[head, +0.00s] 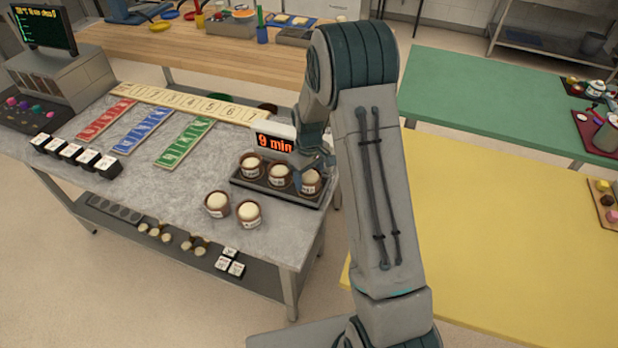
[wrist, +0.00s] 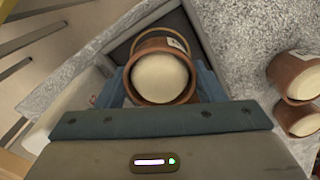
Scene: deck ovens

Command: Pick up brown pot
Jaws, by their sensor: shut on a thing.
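Brown pots with cream-coloured tops and white labels stand on the grey worktop. My gripper (head: 318,163) is at the right end of a dark tray (head: 262,187), at the rightmost brown pot (head: 310,182). In the wrist view this pot (wrist: 160,78) sits between the blue fingers, and my gripper is shut on it. Its base is hidden, so I cannot tell whether it touches the tray. Two more pots, a left one (head: 250,165) and a middle one (head: 279,175), stand in the tray. Two others (head: 217,204) (head: 248,213) stand on the worktop in front.
A display reading "9 min" (head: 274,142) stands just behind the tray. Red, blue and green number strips (head: 148,128) and white-topped blocks (head: 75,155) lie to the left. A yellow table (head: 500,220) is to the right. The worktop's front middle is clear.

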